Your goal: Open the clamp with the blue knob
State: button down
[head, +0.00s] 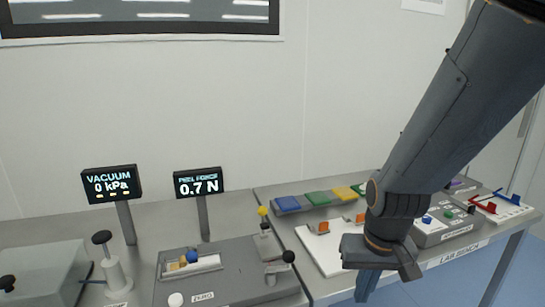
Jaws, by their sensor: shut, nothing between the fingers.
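A small blue knob (192,256) sits beside a yellow-orange piece (183,262) on a pale block of the grey peel-force fixture (228,278), at the lower middle left. Another small blue part (427,219) is on a grey box at the right. I cannot tell for sure which blue part belongs to the clamp, or whether a clamp is open. My gripper (368,292) points down in front of the bench's right part, well right of the fixture. It is shut and empty. My arm hides part of the bench behind it.
Coloured pads (287,204), a white board (322,256) and red and blue handles (484,207) lie farther right.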

aim_at(192, 257)
jog(key=u, duration=1.3)
jog(key=k, duration=1.35)
jog(key=z, duration=0.5)
jog(key=i, duration=1.55)
jog(key=u, duration=0.9)
